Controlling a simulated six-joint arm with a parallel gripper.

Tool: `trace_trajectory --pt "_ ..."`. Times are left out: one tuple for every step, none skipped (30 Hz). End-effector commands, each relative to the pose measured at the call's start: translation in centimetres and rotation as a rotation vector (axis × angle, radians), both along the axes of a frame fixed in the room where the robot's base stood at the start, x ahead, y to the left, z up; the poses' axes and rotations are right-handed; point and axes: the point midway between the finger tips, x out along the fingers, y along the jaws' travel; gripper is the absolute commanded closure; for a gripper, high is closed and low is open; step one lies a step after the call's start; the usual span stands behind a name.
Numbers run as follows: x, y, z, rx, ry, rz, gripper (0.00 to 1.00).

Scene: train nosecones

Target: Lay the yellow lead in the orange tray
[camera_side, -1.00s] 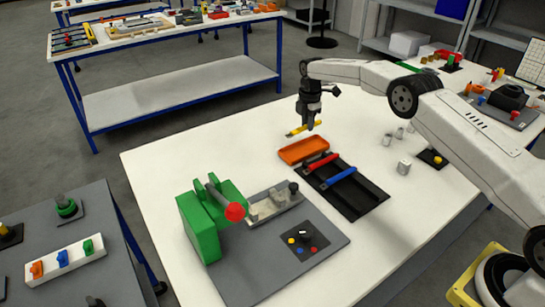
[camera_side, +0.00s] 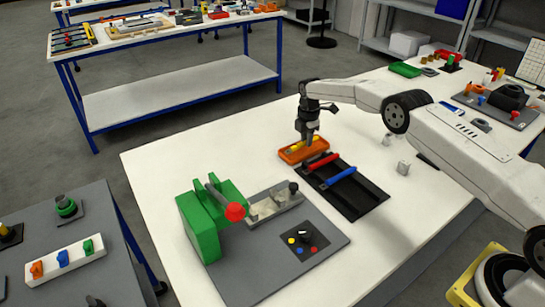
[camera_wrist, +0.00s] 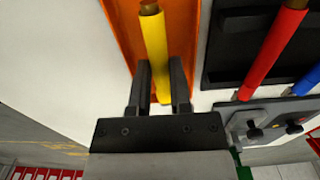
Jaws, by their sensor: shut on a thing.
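The yellow lead (camera_side: 297,147) is low in the orange tray (camera_side: 287,158), lying lengthwise along it. In the wrist view the yellow lead (camera_wrist: 155,48) runs between my fingers, with a brown end at the top, and the orange tray (camera_wrist: 186,30) is beneath it. My gripper (camera_side: 307,140) is shut on the lead and points down over the tray. It also shows in the wrist view (camera_wrist: 160,90). I cannot tell whether the lead touches the tray floor.
A black rack (camera_side: 360,200) beside the tray holds a red lead (camera_side: 322,161) and a blue lead (camera_side: 341,176). A green press with a red knob (camera_side: 235,212) stands nearer on a grey plate. Small metal parts (camera_side: 403,168) lie to the right. The white table is clear behind the tray.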

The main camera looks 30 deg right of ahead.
Motion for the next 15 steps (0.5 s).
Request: trace_trajectory --pt "0.03 0.0 -0.14 0.0 -0.001 0.0 1.0" --pt "0.04 -0.01 -0.2 0.0 -0.002 0.0 1.0" --pt "0.04 -0.01 -0.27 0.0 -0.002 0.0 1.0" --pt "0.05 -0.01 -0.32 0.0 -0.002 0.0 1.0" --pt "0.05 -0.01 -0.36 0.0 -0.002 0.0 1.0" --pt "0.05 -0.01 -0.39 0.0 -0.003 0.0 1.0" --pt "0.05 -0.01 -0.41 0.0 -0.003 0.0 1.0" --pt "0.05 -0.01 -0.42 0.0 -0.003 0.0 1.0" --pt "0.05 0.0 -0.43 0.0 -0.003 0.0 1.0" --pt "0.05 0.0 -0.43 0.0 -0.003 0.0 1.0" --pt "0.05 0.0 -0.43 0.0 -0.002 0.0 1.0" --pt "0.05 -0.01 -0.43 0.0 -0.002 0.0 1.0" --pt "0.05 -0.01 -0.43 0.0 -0.002 0.0 1.0" --pt "0.04 -0.01 -0.43 0.0 -0.002 0.0 1.0" --pt "0.04 -0.01 -0.43 0.0 -0.002 0.0 0.66"
